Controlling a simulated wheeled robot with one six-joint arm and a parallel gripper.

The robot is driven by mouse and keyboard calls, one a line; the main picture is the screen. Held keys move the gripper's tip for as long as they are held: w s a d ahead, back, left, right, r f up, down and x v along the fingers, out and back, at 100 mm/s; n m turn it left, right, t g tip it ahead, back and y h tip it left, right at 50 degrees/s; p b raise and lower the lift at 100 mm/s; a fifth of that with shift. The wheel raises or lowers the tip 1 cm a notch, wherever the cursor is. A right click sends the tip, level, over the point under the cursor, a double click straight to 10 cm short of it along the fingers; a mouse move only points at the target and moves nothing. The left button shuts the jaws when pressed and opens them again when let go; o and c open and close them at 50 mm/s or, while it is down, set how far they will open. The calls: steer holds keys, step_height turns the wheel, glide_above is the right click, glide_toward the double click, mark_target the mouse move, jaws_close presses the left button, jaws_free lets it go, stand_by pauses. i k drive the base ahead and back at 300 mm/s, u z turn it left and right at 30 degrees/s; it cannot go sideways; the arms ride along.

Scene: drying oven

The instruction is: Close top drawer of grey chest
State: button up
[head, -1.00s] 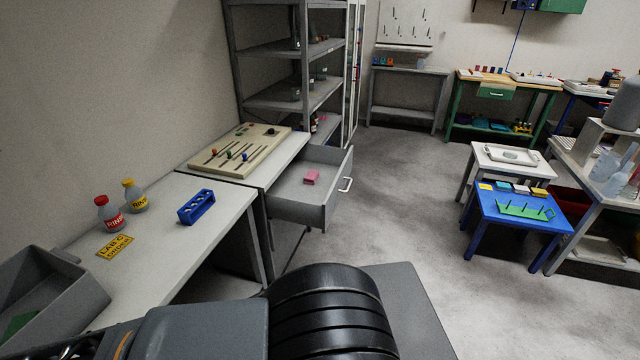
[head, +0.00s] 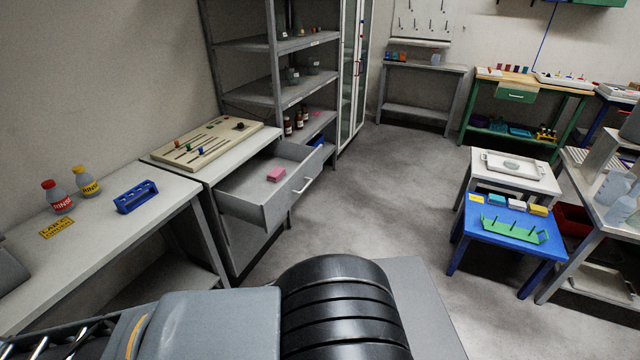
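The grey chest (head: 231,234) stands left of centre in the head view, beside the white table. Its top drawer (head: 278,206) is pulled well out toward the open floor on the right. A light bar handle (head: 308,185) is on the drawer front. A pink block (head: 276,174) lies inside the drawer. A beige board with slots and coloured knobs (head: 205,145) lies on the chest top. Part of my own arm fills the bottom of the view, apart from the drawer. My gripper is not in view.
A white table (head: 120,225) with two bottles, a blue rack (head: 136,196) and a yellow label is at left. Grey shelves (head: 275,95) stand behind the chest. A blue table (head: 508,234) and a white table (head: 515,175) are at right. The floor (head: 390,200) between is clear.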

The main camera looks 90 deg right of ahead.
mark_target(246, 194)
steer(key=k, duration=0.15)
steer(key=z, duration=3)
steer(key=i, duration=0.5)
steer(key=k, duration=0.5)
steer(key=u, duration=1.5)
steer(key=i, duration=1)
steer(key=z, duration=1.5)
